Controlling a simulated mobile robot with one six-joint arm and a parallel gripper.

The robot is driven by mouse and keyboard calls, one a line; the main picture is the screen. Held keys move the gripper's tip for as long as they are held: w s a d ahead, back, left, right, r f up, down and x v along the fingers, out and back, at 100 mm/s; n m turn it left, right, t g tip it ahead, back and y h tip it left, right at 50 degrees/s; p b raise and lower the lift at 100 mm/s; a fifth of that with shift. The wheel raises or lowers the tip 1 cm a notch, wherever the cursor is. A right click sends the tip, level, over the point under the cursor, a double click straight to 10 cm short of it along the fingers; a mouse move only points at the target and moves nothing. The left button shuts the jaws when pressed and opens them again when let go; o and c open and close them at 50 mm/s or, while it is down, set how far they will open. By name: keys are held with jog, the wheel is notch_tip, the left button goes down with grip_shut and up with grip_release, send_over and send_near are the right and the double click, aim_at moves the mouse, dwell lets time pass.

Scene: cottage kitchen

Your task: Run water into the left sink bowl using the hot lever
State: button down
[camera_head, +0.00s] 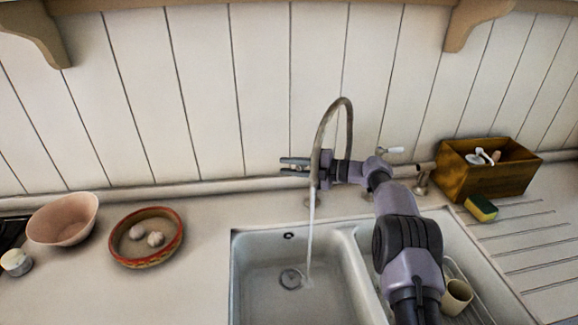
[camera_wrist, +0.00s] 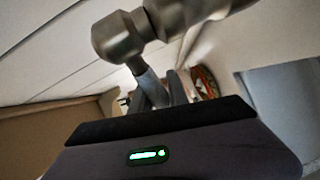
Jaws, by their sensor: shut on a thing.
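The tap's curved metal spout (camera_head: 322,130) rises behind the sink. A stream of water (camera_head: 310,235) runs from it into the left sink bowl (camera_head: 255,262), landing beside the drain. My gripper (camera_head: 293,167) is at the left of the spout, its fingers shut on the hot lever, which is mostly hidden by the fingers. In the wrist view, the metal tap body (camera_wrist: 125,35) crosses just above my fingers (camera_wrist: 155,90). The other lever (camera_head: 391,150), with a white handle, stands free at the right of the spout.
My arm reaches across the right bowl, where a cream cup (camera_head: 457,297) lies in a rack. A wooden box (camera_head: 488,170) and a sponge (camera_head: 481,208) are at the right. A pink bowl (camera_head: 63,218) and a red-rimmed dish (camera_head: 146,260) stand on the left counter.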

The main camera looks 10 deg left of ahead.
jog(key=shift+f, duration=0.2)
jog(key=c, duration=1.3)
grip_release()
jog(key=shift+r, duration=0.1)
jog(key=p+v, duration=0.3)
jog(key=v, duration=1.4)
jog(key=shift+s+d, duration=0.1)
jog(key=shift+d, duration=0.1)
